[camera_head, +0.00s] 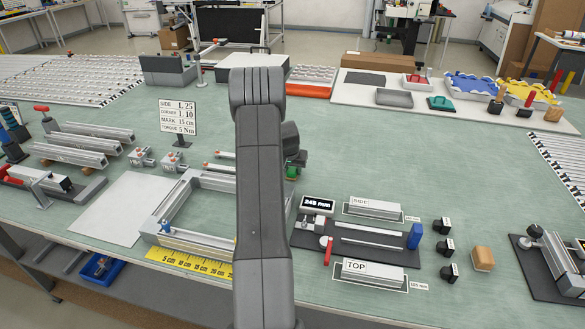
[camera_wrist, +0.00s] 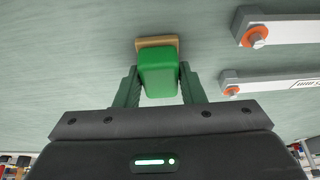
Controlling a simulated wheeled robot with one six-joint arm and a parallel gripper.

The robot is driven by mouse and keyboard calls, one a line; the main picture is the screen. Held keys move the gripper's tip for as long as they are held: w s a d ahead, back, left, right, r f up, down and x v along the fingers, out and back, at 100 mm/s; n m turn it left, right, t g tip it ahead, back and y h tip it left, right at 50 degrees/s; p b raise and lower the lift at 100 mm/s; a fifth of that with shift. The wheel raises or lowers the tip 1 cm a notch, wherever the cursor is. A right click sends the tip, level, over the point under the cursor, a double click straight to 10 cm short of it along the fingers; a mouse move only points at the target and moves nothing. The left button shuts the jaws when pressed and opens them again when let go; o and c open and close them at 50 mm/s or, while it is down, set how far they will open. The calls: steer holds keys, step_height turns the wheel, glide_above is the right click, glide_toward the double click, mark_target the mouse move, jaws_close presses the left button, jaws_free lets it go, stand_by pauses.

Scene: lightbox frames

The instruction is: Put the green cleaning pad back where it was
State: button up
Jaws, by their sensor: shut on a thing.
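The green cleaning pad (camera_wrist: 158,72) is a green block with a tan strip along its far end in the wrist view. My gripper (camera_wrist: 158,88) is shut on it, with one finger on each side. In the head view a small part of the green pad (camera_head: 291,172) shows beside my arm, below my gripper (camera_head: 294,160). My arm hides most of that spot. I cannot tell whether the pad touches the green tabletop.
Two bars with orange ends (camera_wrist: 255,38) lie to the right in the wrist view. A metal frame (camera_head: 205,245) and yellow ruler (camera_head: 190,260) lie left of my arm. A dark board (camera_head: 355,240) with parts lies right. A dark green flat piece (camera_head: 441,103) stands on the far white board.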

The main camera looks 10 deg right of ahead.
steer(key=shift+f, duration=0.1)
steer(key=o, duration=1)
steer(key=shift+c, duration=0.2)
steer(key=shift+s+a+r, duration=0.1)
steer(key=shift+s+r, duration=0.05)
steer(key=shift+r, duration=0.5)
steer(key=b+v, duration=0.2)
steer(key=v, duration=0.9)
steer(key=shift+s, duration=0.2)
